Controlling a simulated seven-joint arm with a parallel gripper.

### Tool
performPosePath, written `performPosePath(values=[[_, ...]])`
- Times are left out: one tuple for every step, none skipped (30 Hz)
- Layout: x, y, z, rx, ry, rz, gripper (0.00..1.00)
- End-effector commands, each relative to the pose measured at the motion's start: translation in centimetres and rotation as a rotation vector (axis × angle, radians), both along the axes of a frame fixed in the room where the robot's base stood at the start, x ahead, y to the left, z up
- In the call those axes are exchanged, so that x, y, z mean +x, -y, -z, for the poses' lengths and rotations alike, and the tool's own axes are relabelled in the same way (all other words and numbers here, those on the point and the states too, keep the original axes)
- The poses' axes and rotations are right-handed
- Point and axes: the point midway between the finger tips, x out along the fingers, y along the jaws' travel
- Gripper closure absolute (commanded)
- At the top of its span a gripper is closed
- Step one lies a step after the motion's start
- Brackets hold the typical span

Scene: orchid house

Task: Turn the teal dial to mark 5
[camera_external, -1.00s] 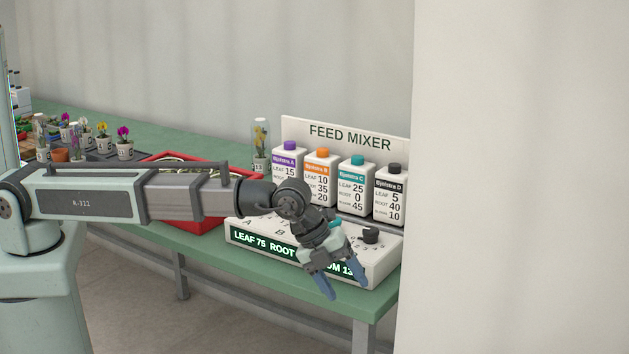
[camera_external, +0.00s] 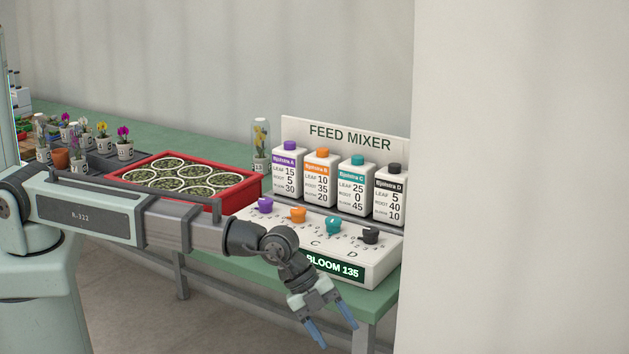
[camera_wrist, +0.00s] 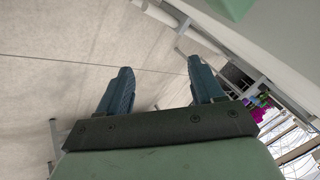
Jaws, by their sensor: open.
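The teal dial (camera_external: 333,225) is the third of the knobs on the sloped top of the white feed mixer (camera_external: 377,271), between the orange dial (camera_external: 298,214) and the black dial (camera_external: 370,235). The small marks around it are too small to read. My gripper (camera_external: 334,334) is open and empty, in front of and below the mixer, apart from every dial. In the wrist view, my gripper (camera_wrist: 161,90) shows its two blue fingers spread over the floor, with no dial in sight. The display reads BLOOM 135; its left part is hidden behind my arm.
A purple dial (camera_external: 265,204) sits at the left end. Several labelled bottles, such as the teal-capped bottle (camera_external: 352,183), stand behind the dials. A red tray (camera_external: 240,199) of green pots is left of the mixer. A beige wall (camera_external: 520,180) closes off the right.

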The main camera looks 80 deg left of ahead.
Motion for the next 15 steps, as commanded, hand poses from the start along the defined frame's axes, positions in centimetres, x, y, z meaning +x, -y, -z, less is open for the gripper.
performPosePath(values=[[0.0, 0.0, 0.0, 0.000, 0.000, 0.000, 0.33], [0.0, 0.0, 0.0, 0.000, 0.000, 0.000, 0.33], [0.0, 0.0, 0.0, 0.000, 0.000, 0.000, 0.33], [0.0, 0.0, 0.0, 0.000, 0.000, 0.001, 0.33], [0.0, 0.0, 0.0, 0.000, 0.000, 0.001, 0.33], [0.0, 0.0, 0.0, 0.000, 0.000, 0.001, 0.33], [0.0, 0.0, 0.0, 0.000, 0.000, 0.001, 0.33], [0.0, 0.0, 0.0, 0.000, 0.000, 0.001, 0.33], [0.0, 0.0, 0.0, 0.000, 0.000, 0.001, 0.33], [0.0, 0.0, -0.1, 0.000, 0.000, 0.001, 0.33], [0.0, 0.0, -0.3, 0.000, 0.000, 0.001, 0.33], [0.0, 0.0, -0.6, 0.000, 0.001, 0.000, 0.33], [0.0, 0.0, -1.0, 0.000, 0.001, 0.000, 0.33], [0.0, 0.0, -1.4, 0.000, 0.001, 0.000, 0.33], [0.0, 0.0, -2.2, -0.001, 0.002, 0.001, 0.33]])
